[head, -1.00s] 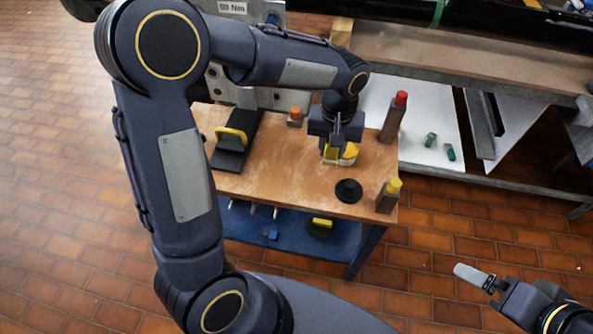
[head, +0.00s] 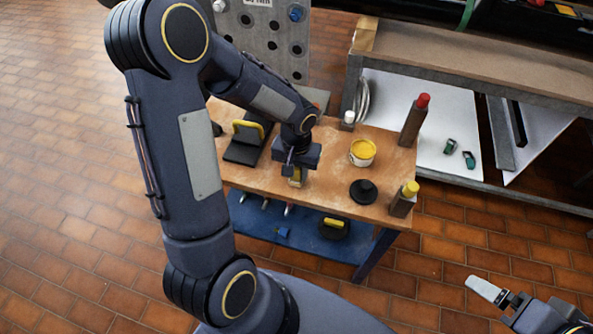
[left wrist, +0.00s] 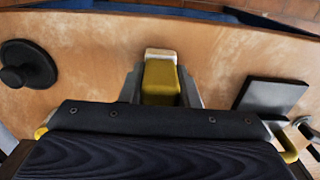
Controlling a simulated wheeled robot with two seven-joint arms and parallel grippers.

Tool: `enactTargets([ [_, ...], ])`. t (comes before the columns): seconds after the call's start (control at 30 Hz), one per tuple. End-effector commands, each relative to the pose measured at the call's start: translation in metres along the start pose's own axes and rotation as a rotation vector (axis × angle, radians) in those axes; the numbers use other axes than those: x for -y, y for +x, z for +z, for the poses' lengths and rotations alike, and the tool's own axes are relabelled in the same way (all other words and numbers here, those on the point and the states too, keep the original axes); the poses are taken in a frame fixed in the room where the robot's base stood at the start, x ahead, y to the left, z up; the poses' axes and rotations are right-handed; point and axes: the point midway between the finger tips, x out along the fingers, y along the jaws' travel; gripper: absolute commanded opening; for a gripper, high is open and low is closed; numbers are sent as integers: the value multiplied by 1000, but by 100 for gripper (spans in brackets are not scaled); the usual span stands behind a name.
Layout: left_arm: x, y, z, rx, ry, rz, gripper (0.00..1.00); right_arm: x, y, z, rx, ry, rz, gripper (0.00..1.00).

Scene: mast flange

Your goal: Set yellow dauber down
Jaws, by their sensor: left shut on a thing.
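The yellow dauber (head: 296,178) is a small block between my left gripper's fingers. It also shows in the left wrist view (left wrist: 160,82), yellow with a pale end. My left gripper (head: 296,172) is shut on it, over the front middle of the wooden bench top (head: 330,190). Whether the dauber touches the wood I cannot tell. A white pot with yellow content (head: 362,152) stands to the right of the gripper. My right gripper (head: 488,291) is at the lower right over the floor, away from the bench; its opening is unclear.
A black knobbed disc (head: 363,191) lies right of the gripper. A yellow-capped block (head: 403,199) and a red-capped one (head: 414,120) stand at the right edge. A black stand with a yellow piece (head: 245,143) is at left. A white-capped item (head: 348,120) stands behind the pot.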

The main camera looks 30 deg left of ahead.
Motion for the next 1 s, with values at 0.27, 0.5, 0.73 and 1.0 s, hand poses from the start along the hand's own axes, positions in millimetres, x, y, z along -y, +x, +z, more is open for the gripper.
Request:
enactTargets([
  [0.27, 0, 2, 0, -1, 0, 0, 6, 0, 0, 0, 0, 0, 0, 95],
  [0.5, 0, 4, 0, -1, 0, 0, 43, -1, 2, 1, 0, 0, 0, 95],
  [0.73, 0, 4, 0, 0, 0, 0, 51, -1, 2, 1, 0, 0, 0, 95],
  [1.0, 0, -11, -1, -5, -2, 0, 51, 1, -3, -1, 0, 0, 0, 95],
])
